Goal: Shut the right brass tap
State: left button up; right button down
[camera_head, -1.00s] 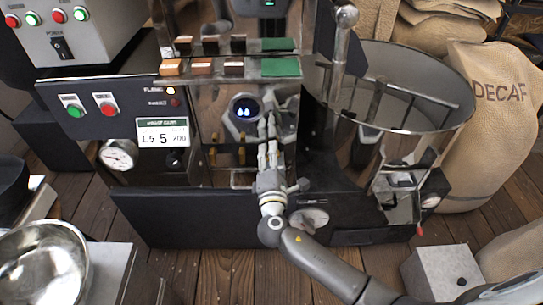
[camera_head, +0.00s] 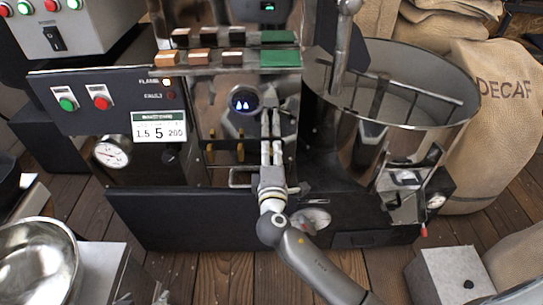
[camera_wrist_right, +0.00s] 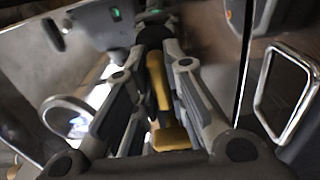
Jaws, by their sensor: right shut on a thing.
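My right gripper (camera_head: 271,125) reaches up to the shiny front of the roaster, just right of the round window with blue flames (camera_head: 244,100). In the right wrist view a brass tap (camera_wrist_right: 157,82) stands between the fingers of this gripper, which is shut on it. In the head view the fingers hide the held tap. My left gripper is not in view.
A dark panel with green and red buttons (camera_head: 100,97) and a gauge (camera_head: 112,151) are at the left. The round cooling bin (camera_head: 425,118) stands close on the right. A metal bowl (camera_head: 38,262) is at the lower left. Wooden floor (camera_head: 210,280) is free in front.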

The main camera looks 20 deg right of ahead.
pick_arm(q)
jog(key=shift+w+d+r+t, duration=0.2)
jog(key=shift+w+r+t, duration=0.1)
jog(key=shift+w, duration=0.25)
pick_arm(e)
jog(key=c, duration=1.5)
grip_release()
jog(key=v, duration=1.2)
jog(key=shift+s, duration=0.1)
